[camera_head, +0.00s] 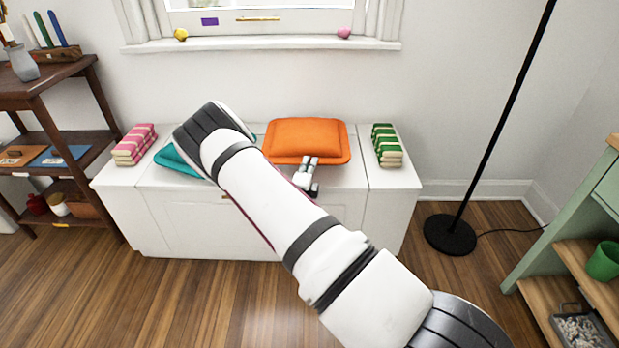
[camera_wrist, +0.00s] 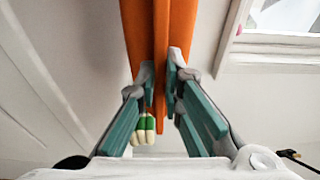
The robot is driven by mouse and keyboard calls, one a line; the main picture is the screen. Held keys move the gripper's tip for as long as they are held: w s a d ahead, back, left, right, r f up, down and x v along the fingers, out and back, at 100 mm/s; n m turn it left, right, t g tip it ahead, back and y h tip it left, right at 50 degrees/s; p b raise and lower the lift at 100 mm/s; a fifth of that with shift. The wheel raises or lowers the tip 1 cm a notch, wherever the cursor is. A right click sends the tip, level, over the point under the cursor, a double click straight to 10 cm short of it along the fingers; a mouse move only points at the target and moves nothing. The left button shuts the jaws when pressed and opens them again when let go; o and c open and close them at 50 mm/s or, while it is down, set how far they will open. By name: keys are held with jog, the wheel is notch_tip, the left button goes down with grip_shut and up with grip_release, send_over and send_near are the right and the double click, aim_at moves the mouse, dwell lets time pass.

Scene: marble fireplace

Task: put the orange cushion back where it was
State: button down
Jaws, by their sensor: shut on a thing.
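The orange cushion (camera_head: 305,134) is over the right-middle part of the white bench (camera_head: 200,215) in the head view. I cannot tell whether it rests on the top or hangs just above it. My gripper (camera_head: 308,172) is at the cushion's front edge. In the wrist view the cushion (camera_wrist: 161,40) runs edge-on between my two teal-padded fingers (camera_wrist: 160,88), which are shut on its rim. A teal cushion (camera_head: 172,159) lies on the bench to the left, partly hidden by my arm.
A pink striped stack (camera_head: 134,145) stands on the bench's left end and a green striped stack (camera_head: 387,146) on its right end. A window sill (camera_head: 262,45) is above. A black floor lamp (camera_head: 450,234) stands right of the bench. A dark shelf (camera_head: 50,90) is at left.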

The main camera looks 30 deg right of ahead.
jog(key=shift+f+b, duration=0.9)
jog(key=shift+f, duration=0.75)
jog(key=shift+f, duration=0.15)
jog(key=c, duration=1.7)
grip_release()
